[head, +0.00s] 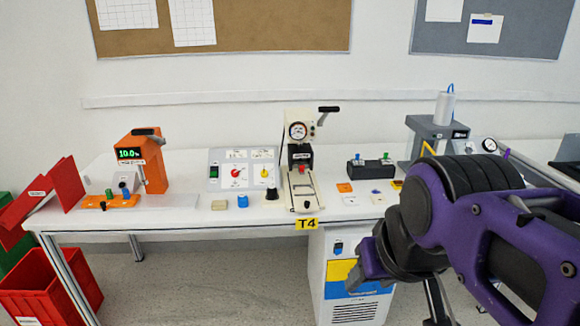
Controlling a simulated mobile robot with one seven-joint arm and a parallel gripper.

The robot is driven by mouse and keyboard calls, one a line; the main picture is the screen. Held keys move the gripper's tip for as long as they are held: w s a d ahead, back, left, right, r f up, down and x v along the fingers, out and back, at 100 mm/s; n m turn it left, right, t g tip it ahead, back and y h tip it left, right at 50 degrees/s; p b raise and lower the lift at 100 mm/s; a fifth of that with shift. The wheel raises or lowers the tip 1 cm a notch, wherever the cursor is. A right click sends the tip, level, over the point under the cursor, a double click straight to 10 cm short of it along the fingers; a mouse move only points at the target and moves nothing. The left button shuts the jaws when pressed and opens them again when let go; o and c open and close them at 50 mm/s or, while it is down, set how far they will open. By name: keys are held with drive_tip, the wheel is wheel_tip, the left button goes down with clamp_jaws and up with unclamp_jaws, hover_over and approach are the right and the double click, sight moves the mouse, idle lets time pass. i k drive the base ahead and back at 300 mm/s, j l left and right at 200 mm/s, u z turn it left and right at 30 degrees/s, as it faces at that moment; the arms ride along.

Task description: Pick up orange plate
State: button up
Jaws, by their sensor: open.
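A small flat orange plate (344,187) lies on the white table (180,214), right of the cream press and left of the black box. A small white plate (350,201) lies just in front of it. My gripper (435,304) hangs at the lower right, below my purple wrist, in front of the table and well apart from the orange plate. Its jaws are open, but the fingertips are partly hidden or cut off at the bottom edge. I see nothing held in it.
The cream press (302,165) with a lever stands left of the plate. A black box (370,167) with coloured knobs stands behind it to the right. A yellow-orange piece (397,184) lies near my wrist. An orange device (143,162) and red bins (52,285) are left.

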sight(343, 187)
drive_tip(key=i, duration=0.35)
drive_tip(key=i+j+z, duration=0.15)
drive_tip(key=i+z, duration=0.15)
drive_tip(key=i+j+z, duration=0.3)
drive_tip(key=i+l, duration=0.05)
drive_tip(key=l, duration=0.05)
